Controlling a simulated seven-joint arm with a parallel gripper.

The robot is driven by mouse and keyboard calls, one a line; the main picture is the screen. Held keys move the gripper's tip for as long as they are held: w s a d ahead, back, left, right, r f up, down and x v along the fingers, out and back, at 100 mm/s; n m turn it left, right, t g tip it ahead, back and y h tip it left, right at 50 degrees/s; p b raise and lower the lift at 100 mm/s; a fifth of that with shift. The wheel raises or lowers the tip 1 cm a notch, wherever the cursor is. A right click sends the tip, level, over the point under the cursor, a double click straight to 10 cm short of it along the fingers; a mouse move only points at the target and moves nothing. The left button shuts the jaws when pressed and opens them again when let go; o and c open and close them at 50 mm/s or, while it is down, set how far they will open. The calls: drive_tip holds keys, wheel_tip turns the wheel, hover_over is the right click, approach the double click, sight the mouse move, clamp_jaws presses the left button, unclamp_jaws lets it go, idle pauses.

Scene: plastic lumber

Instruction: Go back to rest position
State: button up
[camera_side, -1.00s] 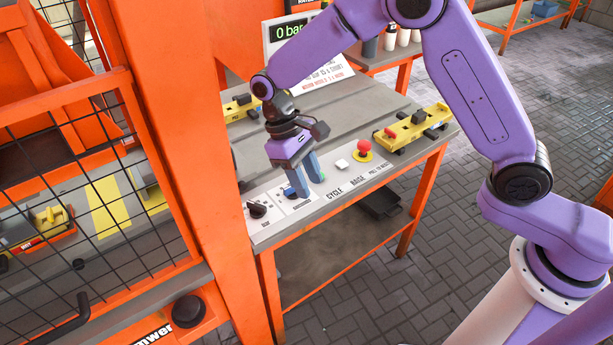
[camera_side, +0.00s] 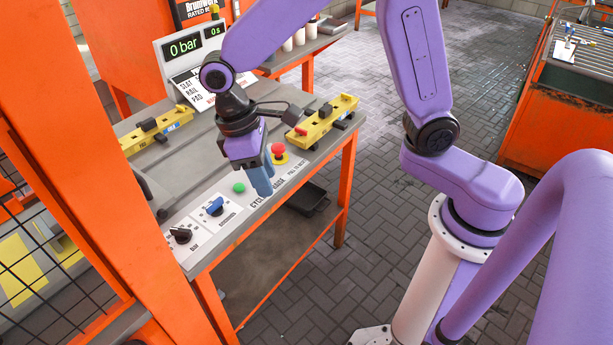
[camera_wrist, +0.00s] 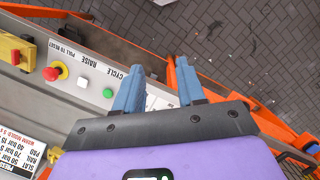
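My gripper (camera_side: 266,188) is in the air over the control panel (camera_side: 215,228), pointing down, between the green button (camera_side: 239,188) and the red mushroom button (camera_side: 278,151). In the wrist view its two blue fingers (camera_wrist: 160,78) are apart with nothing between them. The blue rotary switch (camera_side: 215,206) and the black knob (camera_side: 181,234) are left of the gripper, clear of it. The wrist view shows the green button (camera_wrist: 108,93) and a white button (camera_wrist: 83,82); the white one is hidden in the side view.
Yellow fixtures (camera_side: 322,122) (camera_side: 158,131) lie on the bench. A display (camera_side: 184,47) reads 0 bar and 0 s. An orange post (camera_side: 85,170) and mesh guard stand at left. A black tray (camera_side: 306,198) is under the bench. Paved floor is open at right.

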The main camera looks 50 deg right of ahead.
drive_tip(key=s+d+r+n+t+y, duration=0.1)
drive_tip(key=s+d+n, duration=0.1)
drive_tip(key=s+d, duration=0.4)
drive_tip(key=s+d+r+n+t, duration=0.1)
drive_tip(key=s+d+r+n, duration=0.1)
drive_tip(key=s+d, duration=0.5)
drive_tip(key=s+n, duration=0.1)
drive_tip(key=s, duration=0.4)
drive_tip(key=shift+y, duration=0.4)
drive_tip(key=shift+w, duration=0.1)
idle(0.6)
